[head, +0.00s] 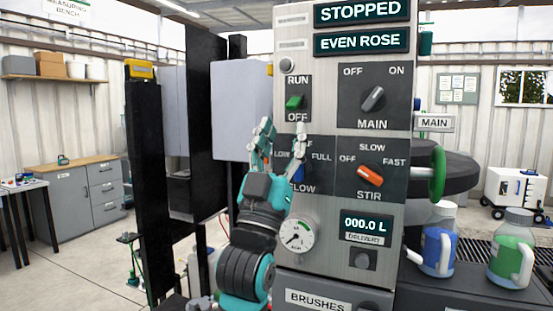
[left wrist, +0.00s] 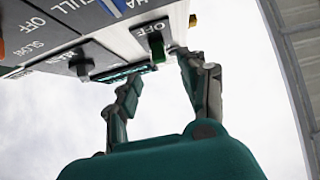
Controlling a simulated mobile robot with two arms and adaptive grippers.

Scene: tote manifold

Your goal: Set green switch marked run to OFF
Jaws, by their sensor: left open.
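The green switch (head: 294,102) sits on a black plate on the control panel, with RUN printed above it and OFF below. I cannot tell for certain which way its lever points. In the left wrist view the green switch (left wrist: 158,57) shows near the OFF label, beyond the fingertips. My left gripper (head: 284,130) is open and empty, just below the switch and in front of the panel. It also shows in the left wrist view (left wrist: 158,72), its two fingers spread to either side of the switch, apparently not touching it. My right gripper is out of view.
The grey MAIN knob (head: 373,99) is right of the switch. The orange STIR knob (head: 370,176) is lower right. A blue switch (head: 298,174) is partly hidden behind my left gripper. A display (head: 362,12) reads STOPPED. A light grey panel (head: 241,110) stands to the left.

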